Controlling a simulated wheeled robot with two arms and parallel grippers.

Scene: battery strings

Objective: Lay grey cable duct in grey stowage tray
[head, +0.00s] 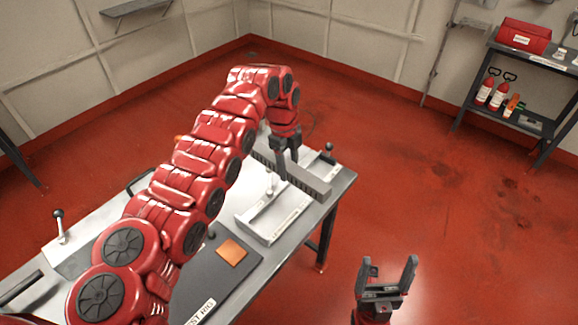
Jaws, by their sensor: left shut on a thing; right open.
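The grey cable duct (310,182) is a long ribbed bar near the far right end of the bench. My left gripper (281,166) points down and is shut on it near its middle. The duct looks roughly level and hangs over a pale grey tray (265,237), apparently the stowage tray, with a label on its front wall. I cannot tell whether they touch. The duct and my gripper hide the tray's far part. My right gripper (388,277) is open and empty, off the bench at lower right.
The bench (336,190) also carries a dark mat (213,273) with an orange square (232,252), and levers at its left (59,226) and far end (327,152). A shelf rack (530,58) with a red box stands at upper right. Red floor is clear between.

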